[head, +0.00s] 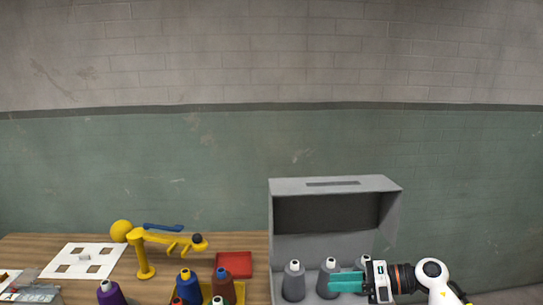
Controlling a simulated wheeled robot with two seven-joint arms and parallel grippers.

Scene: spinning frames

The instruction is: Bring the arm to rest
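My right arm comes in from the lower right. Its gripper (345,282) has teal fingers pointing left, in front of the open grey box (335,183). The fingers overlap a grey spool (328,268) in the picture, and I cannot tell whether they touch it. The fingers show as one teal block from the side, so whether they are open or shut is unclear. My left gripper does not show.
More grey spools (294,283) stand in the box. To the left on the wooden table are coloured spools in a yellow tray (240,291), a purple spool (110,293), a yellow stand (145,262), a red block (234,264) and a white board (84,261).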

